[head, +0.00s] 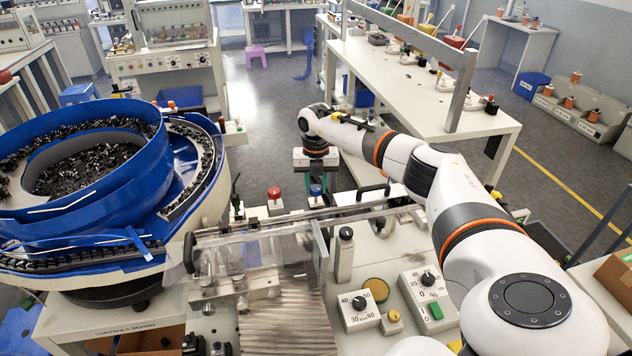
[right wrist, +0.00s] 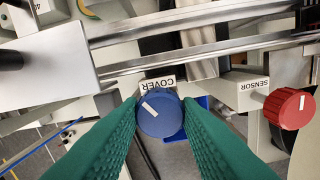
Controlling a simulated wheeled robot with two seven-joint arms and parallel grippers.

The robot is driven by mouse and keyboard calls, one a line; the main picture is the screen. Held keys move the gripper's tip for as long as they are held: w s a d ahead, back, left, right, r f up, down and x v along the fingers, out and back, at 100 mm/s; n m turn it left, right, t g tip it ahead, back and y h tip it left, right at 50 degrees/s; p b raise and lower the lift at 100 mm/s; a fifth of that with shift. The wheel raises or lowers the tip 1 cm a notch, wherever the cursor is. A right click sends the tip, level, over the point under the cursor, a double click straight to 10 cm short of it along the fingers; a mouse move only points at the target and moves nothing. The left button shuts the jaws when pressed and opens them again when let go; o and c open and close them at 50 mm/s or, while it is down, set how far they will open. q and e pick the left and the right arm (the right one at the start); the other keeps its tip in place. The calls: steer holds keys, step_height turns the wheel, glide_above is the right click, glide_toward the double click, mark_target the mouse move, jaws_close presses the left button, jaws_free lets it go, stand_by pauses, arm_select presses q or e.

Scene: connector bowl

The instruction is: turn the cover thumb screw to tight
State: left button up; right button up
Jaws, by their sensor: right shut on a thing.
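The cover thumb screw (right wrist: 161,116) is a round blue knob with a white mark, next to a white COVER label (right wrist: 158,84). In the right wrist view its white mark points to the upper left. The green fingers of my right gripper (right wrist: 160,122) are on both sides of the knob and shut on it. In the head view my right gripper (head: 316,176) points down over the blue knob (head: 316,190) at the back of the bench. My left gripper is in neither view.
A red knob (right wrist: 290,107) with a SENSOR label stands to the right in the wrist view. Metal rails (right wrist: 210,50) run close by. In the head view a blue bowl feeder (head: 80,190) stands left, a clear cover (head: 260,250) in the middle, and dial boxes (head: 358,310) in front.

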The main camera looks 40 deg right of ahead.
mark_target(316, 187)
steer(key=m, duration=0.2)
steer(key=m+p, duration=0.1)
steer(key=m, duration=0.1)
steer(key=m+p, duration=0.1)
steer(key=m, duration=0.1)
steer(key=shift+w+d+r+m, duration=0.1)
steer(key=shift+w+r+m, duration=0.05)
steer(key=shift+r+m, duration=0.15)
stand_by(0.5)
steer(key=o, duration=0.8)
steer(key=shift+o, duration=0.8)
steer(key=shift+f, duration=0.2)
step_height(316, 187, up, 12)
steer(key=b, duration=0.4)
